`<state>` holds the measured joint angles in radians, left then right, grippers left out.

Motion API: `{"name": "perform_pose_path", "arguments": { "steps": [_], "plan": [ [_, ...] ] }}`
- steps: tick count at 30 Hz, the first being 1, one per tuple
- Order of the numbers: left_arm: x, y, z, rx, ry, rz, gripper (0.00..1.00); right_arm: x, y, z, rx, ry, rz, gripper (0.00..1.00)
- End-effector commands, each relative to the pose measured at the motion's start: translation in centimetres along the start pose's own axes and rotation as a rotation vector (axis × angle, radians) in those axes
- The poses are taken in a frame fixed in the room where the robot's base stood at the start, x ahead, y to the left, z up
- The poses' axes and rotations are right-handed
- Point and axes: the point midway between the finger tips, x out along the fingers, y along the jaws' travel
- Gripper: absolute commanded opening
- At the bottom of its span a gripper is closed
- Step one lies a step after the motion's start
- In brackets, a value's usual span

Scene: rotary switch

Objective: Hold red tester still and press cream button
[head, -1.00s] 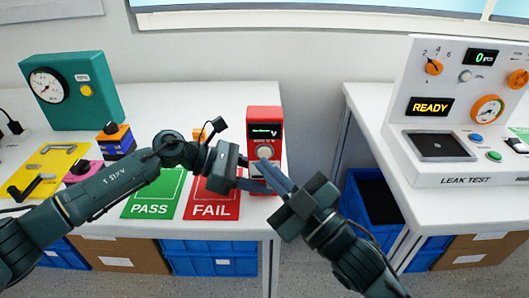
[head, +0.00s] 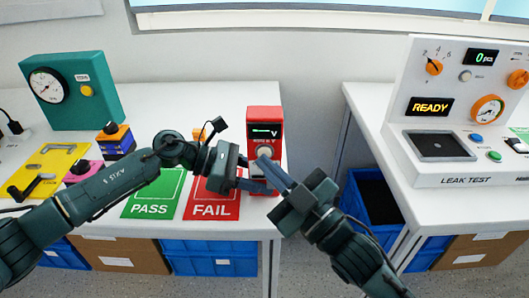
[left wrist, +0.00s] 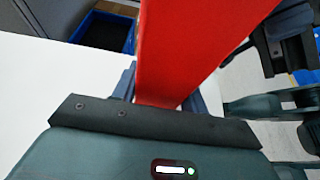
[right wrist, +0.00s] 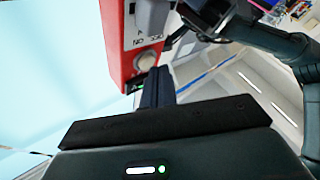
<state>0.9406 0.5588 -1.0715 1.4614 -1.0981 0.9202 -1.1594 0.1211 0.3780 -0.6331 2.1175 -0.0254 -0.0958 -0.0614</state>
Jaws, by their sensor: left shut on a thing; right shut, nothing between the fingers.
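The red tester (head: 264,115) stands upright near the right front edge of the left table, its lit screen above a round cream button (head: 264,152). My left gripper (head: 256,186) is shut on the tester's lower part; in the left wrist view the red body (left wrist: 195,45) sits between its fingers. My right gripper (head: 265,163) is shut and empty, its tips at the tester's front just by the button. In the right wrist view the cream button (right wrist: 146,62) is right beside the fingertips; I cannot tell whether they touch. The fingers partly hide the tester's lower face.
A green PASS mat (head: 150,208) and a red FAIL mat (head: 205,207) lie left of the tester. A teal gauge box (head: 75,90) stands at the back left. A white leak test console (head: 460,179) stands on the right table, across a gap with a blue bin (head: 375,200).

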Motion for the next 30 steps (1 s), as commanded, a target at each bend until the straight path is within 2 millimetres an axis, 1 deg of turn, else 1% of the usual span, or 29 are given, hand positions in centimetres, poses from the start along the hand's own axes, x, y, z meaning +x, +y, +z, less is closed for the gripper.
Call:
{"name": "perform_pose_path", "arguments": {
  "steps": [30],
  "plan": [
    [0.00, 0.00, -0.05, 0.000, 0.001, 0.000, 0.20, 0.60, 0.43, 0.45, 0.000, 0.000, 0.000, 0.00]
  ]
}}
